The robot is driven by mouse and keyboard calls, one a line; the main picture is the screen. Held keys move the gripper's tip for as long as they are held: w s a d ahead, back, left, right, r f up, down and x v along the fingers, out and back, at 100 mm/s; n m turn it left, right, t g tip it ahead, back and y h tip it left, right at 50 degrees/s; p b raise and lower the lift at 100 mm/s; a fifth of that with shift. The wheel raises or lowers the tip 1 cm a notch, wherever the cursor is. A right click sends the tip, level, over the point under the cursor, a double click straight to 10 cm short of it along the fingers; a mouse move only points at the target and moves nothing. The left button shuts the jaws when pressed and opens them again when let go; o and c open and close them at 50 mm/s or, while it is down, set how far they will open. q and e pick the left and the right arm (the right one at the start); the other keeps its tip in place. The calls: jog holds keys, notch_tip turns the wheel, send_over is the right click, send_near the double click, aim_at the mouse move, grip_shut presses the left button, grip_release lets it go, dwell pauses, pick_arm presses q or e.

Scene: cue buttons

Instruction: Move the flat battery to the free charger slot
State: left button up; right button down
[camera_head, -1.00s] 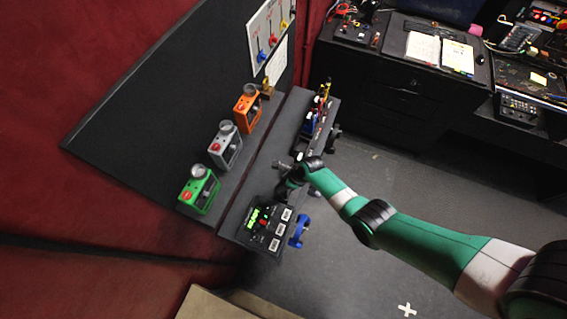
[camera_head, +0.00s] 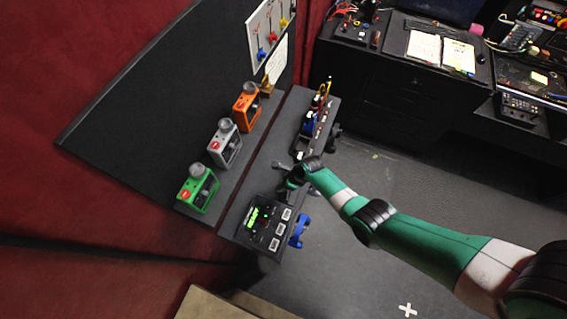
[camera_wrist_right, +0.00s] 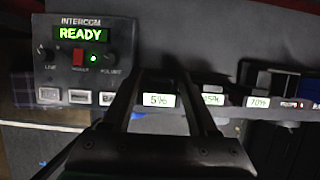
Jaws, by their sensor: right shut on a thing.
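My right gripper (camera_head: 289,172) is over the near bench, between the intercom box and the upright items further along. In the right wrist view its two fingers (camera_wrist_right: 160,80) are shut on a dark block, which I take to be the flat battery (camera_wrist_right: 158,76). A lit green label (camera_wrist_right: 158,100) reading 5% shows between the fingers. To its right on the same edge are a partly hidden label (camera_wrist_right: 212,99) and one reading 70% (camera_wrist_right: 258,101). Which charger slot is free cannot be told. My left gripper is not in view.
The intercom box (camera_wrist_right: 84,55) reads READY, with a green light and a red switch. Green (camera_head: 198,190), grey (camera_head: 225,148) and orange (camera_head: 247,110) devices stand along the back panel. A blue item (camera_head: 299,231) hangs at the bench front. The floor in front is mostly clear.

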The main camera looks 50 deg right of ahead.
jog(key=shift+f+b, duration=0.95)
jog(key=shift+f, duration=0.1)
jog(key=shift+c, duration=0.5)
grip_release()
